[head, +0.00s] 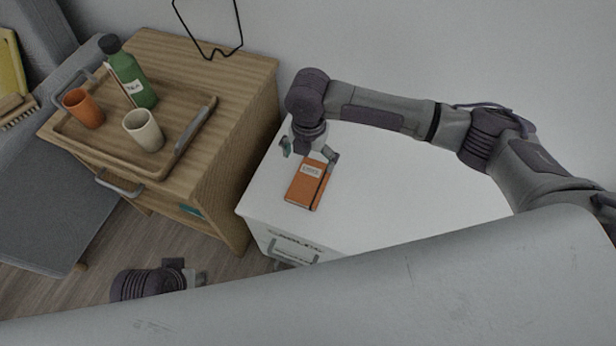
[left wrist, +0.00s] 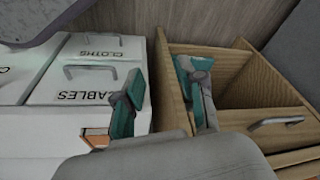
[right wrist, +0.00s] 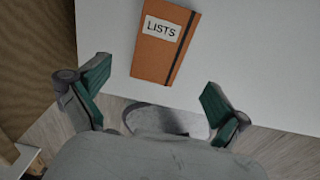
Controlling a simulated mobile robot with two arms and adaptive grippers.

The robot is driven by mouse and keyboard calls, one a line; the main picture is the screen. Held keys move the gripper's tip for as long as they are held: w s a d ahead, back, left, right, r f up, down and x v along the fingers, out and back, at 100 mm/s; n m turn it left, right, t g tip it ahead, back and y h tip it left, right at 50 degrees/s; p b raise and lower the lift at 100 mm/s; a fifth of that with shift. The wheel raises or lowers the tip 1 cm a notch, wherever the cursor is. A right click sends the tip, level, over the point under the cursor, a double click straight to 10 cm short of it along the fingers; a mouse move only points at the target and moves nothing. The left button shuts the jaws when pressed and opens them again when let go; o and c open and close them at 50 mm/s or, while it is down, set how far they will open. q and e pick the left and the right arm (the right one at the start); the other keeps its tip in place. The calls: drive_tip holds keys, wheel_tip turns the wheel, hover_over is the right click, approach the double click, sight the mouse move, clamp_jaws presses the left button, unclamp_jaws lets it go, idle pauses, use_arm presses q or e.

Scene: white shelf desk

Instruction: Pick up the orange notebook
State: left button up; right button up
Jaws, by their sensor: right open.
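The orange notebook (head: 305,187) lies flat on the white top of the desk unit, near its left edge. It has a pale label reading LISTS and a dark elastic band, clear in the right wrist view (right wrist: 160,55). My right gripper (head: 309,155) is open and empty above the notebook's far end. In the right wrist view its fingers (right wrist: 155,85) are spread wide, with the notebook between and beyond them. My left gripper (head: 192,277) hangs low at the left, away from the notebook; its fingers (left wrist: 162,78) are apart and empty in the left wrist view.
A wooden cabinet (head: 225,130) stands left of the desk top. Its tray (head: 190,140) holds a green bottle (head: 130,75), an orange cup (head: 83,108) and a cream cup (head: 143,130). The white desk top (head: 400,190) right of the notebook is clear.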

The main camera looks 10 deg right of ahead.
drive_tip(key=b, duration=0.1)
hover_over(310, 181)
drive_tip(key=f, duration=0.5)
drive_tip(key=shift+a+f, duration=0.15)
drive_tip(key=shift+a, duration=0.05)
drive_tip(key=shift+f, duration=0.35)
wheel_tip(310, 181, down, 4)
drive_tip(key=shift+d+r+b, duration=0.1)
drive_tip(key=shift+d+b, duration=0.05)
drive_tip(key=shift+b, duration=0.8)
drive_tip(key=shift+f, duration=0.25)
use_arm(q)
drive_tip(key=shift+w+d+r+t, duration=0.1)
drive_tip(key=shift+r+t, duration=0.15)
drive_tip(key=shift+r, duration=0.3)
drive_tip(key=shift+w+d+r+t, duration=0.1)
drive_tip(key=shift+r+t, duration=0.15)
drive_tip(key=shift+r, duration=0.25)
drive_tip(key=shift+a, duration=0.1)
use_arm(e)
drive_tip(key=c, duration=1)
drive_tip(key=shift+r, duration=0.2)
